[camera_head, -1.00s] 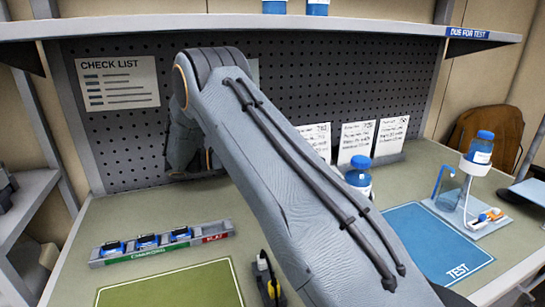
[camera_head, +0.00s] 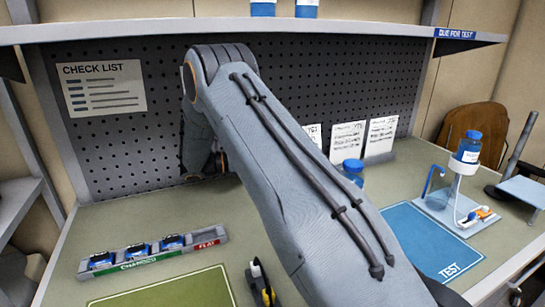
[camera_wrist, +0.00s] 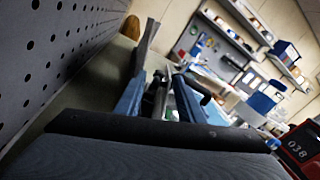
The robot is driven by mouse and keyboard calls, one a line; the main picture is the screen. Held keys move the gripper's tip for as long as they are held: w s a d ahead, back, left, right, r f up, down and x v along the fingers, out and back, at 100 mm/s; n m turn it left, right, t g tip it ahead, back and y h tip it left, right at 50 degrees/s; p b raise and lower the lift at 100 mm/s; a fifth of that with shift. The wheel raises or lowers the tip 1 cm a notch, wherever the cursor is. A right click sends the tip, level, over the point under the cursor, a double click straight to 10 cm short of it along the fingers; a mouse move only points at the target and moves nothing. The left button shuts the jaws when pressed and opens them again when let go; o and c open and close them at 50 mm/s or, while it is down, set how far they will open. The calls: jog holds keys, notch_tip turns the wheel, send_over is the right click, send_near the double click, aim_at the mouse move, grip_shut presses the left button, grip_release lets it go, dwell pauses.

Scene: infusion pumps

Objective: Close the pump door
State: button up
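A red-and-dark device with a lit display reading about "038" (camera_wrist: 300,148) is cut off at the lower right of the wrist view. It may be the pump; no door on it can be made out. My gripper (camera_wrist: 160,92) shows in the wrist view with two blue fingers apart and nothing clearly held between them. The device lies to the right of the fingers, apart from them. In the head view my arm crosses the middle and hides part of the bench; my gripper is hidden there.
A charging rack (camera_head: 140,255) holds several blue-topped items at the bench's left. A blue TEST mat (camera_head: 430,240) and a bottle stand (camera_head: 462,200) are at the right. The pegboard (camera_head: 330,90) backs the bench, and also fills the wrist view's left. A shelf (camera_head: 350,27) runs overhead.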

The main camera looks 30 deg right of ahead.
grip_shut()
